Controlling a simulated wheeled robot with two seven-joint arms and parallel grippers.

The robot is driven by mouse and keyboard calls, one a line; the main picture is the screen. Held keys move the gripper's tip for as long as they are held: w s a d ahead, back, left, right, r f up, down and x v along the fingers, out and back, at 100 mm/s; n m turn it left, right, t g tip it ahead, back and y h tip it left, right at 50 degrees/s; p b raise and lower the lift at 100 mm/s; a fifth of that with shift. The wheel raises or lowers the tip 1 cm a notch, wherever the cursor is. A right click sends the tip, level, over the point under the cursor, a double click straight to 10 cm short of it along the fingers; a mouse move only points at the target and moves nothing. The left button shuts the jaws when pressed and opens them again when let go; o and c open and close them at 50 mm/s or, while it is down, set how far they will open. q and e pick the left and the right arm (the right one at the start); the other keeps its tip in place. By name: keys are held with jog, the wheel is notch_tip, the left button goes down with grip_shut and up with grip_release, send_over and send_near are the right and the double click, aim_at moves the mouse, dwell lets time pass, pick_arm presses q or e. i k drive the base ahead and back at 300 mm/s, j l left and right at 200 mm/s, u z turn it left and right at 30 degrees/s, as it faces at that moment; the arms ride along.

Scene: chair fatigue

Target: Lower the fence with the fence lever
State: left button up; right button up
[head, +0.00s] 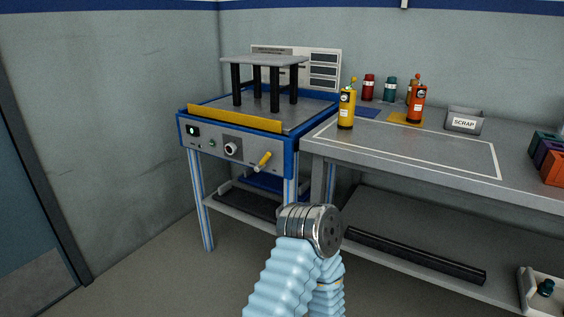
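The fence (235,118) is a long yellow bar standing along the front edge of the blue-framed test bench top. The fence lever (264,160) is a yellow handle at the right of the bench's grey front panel, tilted up to the right. A stool-like piece (264,61) with a grey top and black legs stands on the bench behind the fence. A light-blue arm of mine rises from the bottom middle and ends in a metal wrist, below and apart from the lever. No gripper fingers show.
The floor at left is clear.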

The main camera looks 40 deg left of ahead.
aim_at(262, 164)
jog(key=i+u, duration=0.15)
jog(key=u, duration=0.25)
jog(key=i+l+u, duration=0.1)
jog(key=u, duration=0.3)
jog(key=i+l+u, duration=0.15)
jog(key=u, duration=1)
